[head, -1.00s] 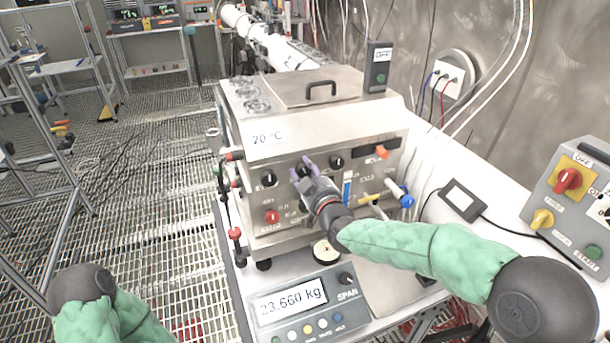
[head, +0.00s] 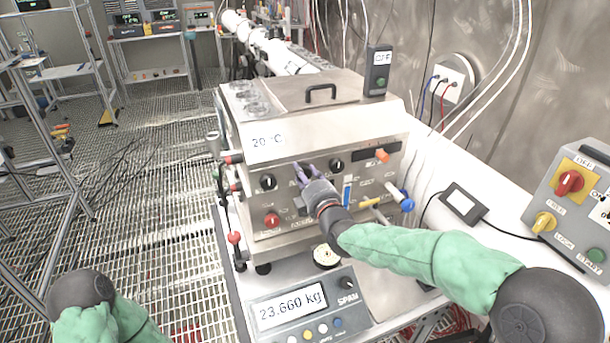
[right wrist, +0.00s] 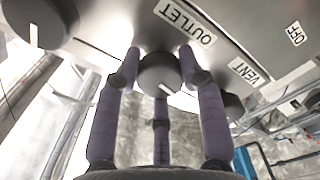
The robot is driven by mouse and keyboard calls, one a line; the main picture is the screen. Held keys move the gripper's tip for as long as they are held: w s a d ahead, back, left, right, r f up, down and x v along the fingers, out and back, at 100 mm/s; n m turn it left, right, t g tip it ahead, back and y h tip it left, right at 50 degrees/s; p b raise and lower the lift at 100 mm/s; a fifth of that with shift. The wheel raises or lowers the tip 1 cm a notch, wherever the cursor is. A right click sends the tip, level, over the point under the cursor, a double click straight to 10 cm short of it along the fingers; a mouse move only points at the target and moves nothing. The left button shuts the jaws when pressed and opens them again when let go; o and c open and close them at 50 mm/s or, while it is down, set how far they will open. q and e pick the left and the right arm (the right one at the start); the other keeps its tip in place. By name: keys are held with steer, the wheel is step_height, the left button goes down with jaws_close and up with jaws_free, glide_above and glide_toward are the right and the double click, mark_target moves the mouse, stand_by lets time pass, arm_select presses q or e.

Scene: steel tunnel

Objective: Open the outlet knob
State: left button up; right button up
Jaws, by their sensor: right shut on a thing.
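The outlet knob (right wrist: 160,72) is a round dark grey knob with a white pointer line, under the OUTLET label (right wrist: 185,20) in the right wrist view. It sits on the front panel of a steel box-shaped machine (head: 330,120). My right gripper (right wrist: 160,65) is shut on the knob, with purple fingers on both sides of it. In the head view the right gripper (head: 304,172) reaches the panel and mostly hides the knob. Only my left arm's dark joint and green sleeve show at lower left; the left gripper is out of view.
Other black knobs (head: 268,182) and a red knob (head: 272,220) are close by on the panel. A scale (head: 300,305) reading 23.660 kg stands in front of the machine. A control box (head: 575,200) stands at right. The grated floor at left has free room.

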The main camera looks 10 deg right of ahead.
steer(key=n, duration=0.4)
steer(key=shift+n, duration=0.4)
steer(key=n+p, duration=0.1)
steer(key=n, duration=0.2)
steer(key=shift+n, duration=0.3)
steer(key=n, duration=0.4)
steer(key=shift+p, duration=0.4)
steer(key=shift+f+n, duration=0.1)
steer(key=shift+n, duration=2)
steer(key=o, duration=1.2)
steer(key=shift+c, duration=0.2)
